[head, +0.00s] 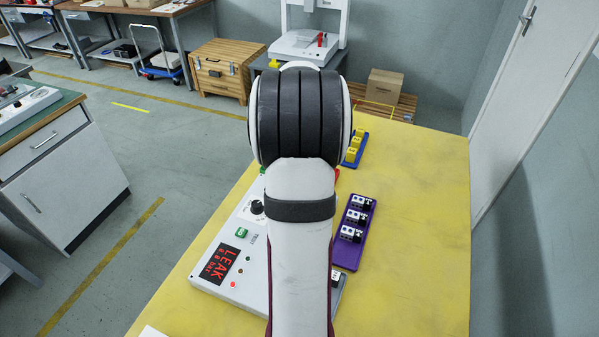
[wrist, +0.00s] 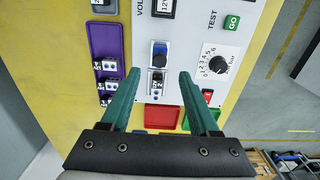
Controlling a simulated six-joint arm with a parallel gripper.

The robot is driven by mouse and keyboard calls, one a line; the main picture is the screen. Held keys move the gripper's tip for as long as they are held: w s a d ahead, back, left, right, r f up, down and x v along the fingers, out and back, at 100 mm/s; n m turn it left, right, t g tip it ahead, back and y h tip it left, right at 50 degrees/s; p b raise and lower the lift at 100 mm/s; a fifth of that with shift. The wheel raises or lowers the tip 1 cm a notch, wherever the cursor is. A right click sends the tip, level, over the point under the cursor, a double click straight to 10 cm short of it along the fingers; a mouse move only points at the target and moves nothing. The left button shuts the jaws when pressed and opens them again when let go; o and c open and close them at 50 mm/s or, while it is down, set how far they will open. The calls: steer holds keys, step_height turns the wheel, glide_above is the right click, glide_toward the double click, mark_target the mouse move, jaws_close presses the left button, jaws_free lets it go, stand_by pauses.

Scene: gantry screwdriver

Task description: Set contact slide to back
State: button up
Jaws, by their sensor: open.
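A small dark block with a blue part (wrist: 159,60) sits in a recess of the white test panel (wrist: 185,30) in the wrist view; it looks like the contact slide, but I cannot read a label or its set position. A small black-and-white connector (wrist: 157,84) is just below it in the picture. My gripper (wrist: 159,76) is open, with its two green fingers apart on either side of this spot. Nothing is seen held between them. I cannot tell the fingertips' height above the panel. In the head view my arm hides the gripper and the slide.
The panel has a green GO button (wrist: 232,22), a dial (wrist: 217,66), a red switch (wrist: 208,94) and a lit LEAK display (head: 220,263). A purple tray (head: 347,254) of connectors lies beside it. Red (wrist: 163,119) and green (wrist: 186,124) trays are near the fingers. The yellow table's (head: 425,230) right side is clear.

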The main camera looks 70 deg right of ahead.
step_height(320, 180, up, 9)
stand_by(0.4)
steer(key=w+a+r+n, duration=0.1)
steer(key=w+a+n, duration=0.25)
steer(key=a, duration=0.75)
steer(key=w+a+r+n, duration=0.1)
steer(key=w+a+n, duration=0.3)
steer(key=a, duration=0.7)
steer(key=s+a+f+n, duration=0.1)
steer(key=s+a, duration=0.2)
steer(key=a, duration=0.3)
steer(key=s+a+f+n+y, duration=0.1)
steer(key=s+a+f+n, duration=0.1)
steer(key=a, duration=0.4)
steer(key=s+a+f+n, duration=0.2)
steer(key=s+a, duration=0.2)
steer(key=a, duration=0.2)
steer(key=shift+s+a+y, duration=0.35)
steer(key=shift+y, duration=0.05)
